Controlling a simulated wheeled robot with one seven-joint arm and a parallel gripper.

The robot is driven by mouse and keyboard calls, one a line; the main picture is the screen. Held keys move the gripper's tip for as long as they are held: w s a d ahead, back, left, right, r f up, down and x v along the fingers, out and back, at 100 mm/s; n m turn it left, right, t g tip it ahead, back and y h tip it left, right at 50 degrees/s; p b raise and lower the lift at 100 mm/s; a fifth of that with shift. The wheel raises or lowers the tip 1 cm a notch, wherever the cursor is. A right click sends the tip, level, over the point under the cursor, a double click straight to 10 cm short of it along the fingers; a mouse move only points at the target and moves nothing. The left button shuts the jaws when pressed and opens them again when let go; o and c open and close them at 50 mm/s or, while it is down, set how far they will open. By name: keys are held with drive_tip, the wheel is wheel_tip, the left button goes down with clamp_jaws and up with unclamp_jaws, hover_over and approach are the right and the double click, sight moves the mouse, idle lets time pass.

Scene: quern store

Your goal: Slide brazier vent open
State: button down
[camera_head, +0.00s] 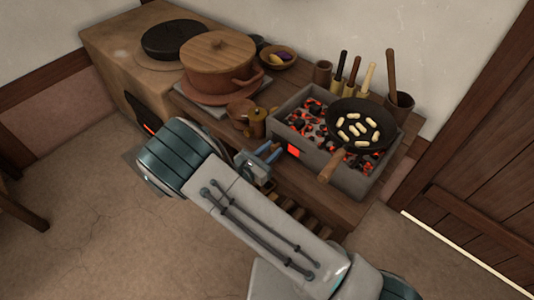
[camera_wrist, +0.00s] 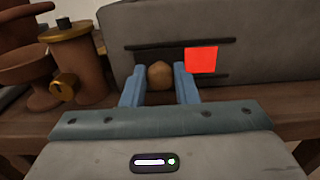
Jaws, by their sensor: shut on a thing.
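The grey stone brazier (camera_head: 333,172) stands on the wooden bench, full of glowing coals. Its front wall (camera_wrist: 275,50) fills the upper part of the wrist view. Two dark horizontal rails run along the wall, and a glowing red vent opening (camera_wrist: 201,60) shows between them. It also shows in the head view (camera_head: 293,150). A round brown knob (camera_wrist: 159,75) sits just left of the opening. My gripper (camera_wrist: 158,82) is shut on the knob, one blue finger on each side. In the head view my gripper (camera_head: 265,158) is at the brazier's front left, and the knob is hidden.
A black pan (camera_head: 378,114) with pale pieces rests on the brazier, its wooden handle (camera_head: 331,166) jutting over the front edge. A brown jug (camera_wrist: 75,60) stands close to my gripper's left. A lidded pot (camera_head: 220,62) and a utensil cup (camera_head: 399,104) stand further back.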

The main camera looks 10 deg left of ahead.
drive_tip(key=shift+a, duration=0.25)
drive_tip(key=c, duration=1.2)
unclamp_jaws()
drive_tip(key=shift+w+a, duration=0.1)
drive_tip(key=shift+a, duration=0.05)
drive_tip(key=shift+o, duration=0.2)
drive_tip(key=v, duration=1.3)
drive_tip(key=shift+s, duration=0.4)
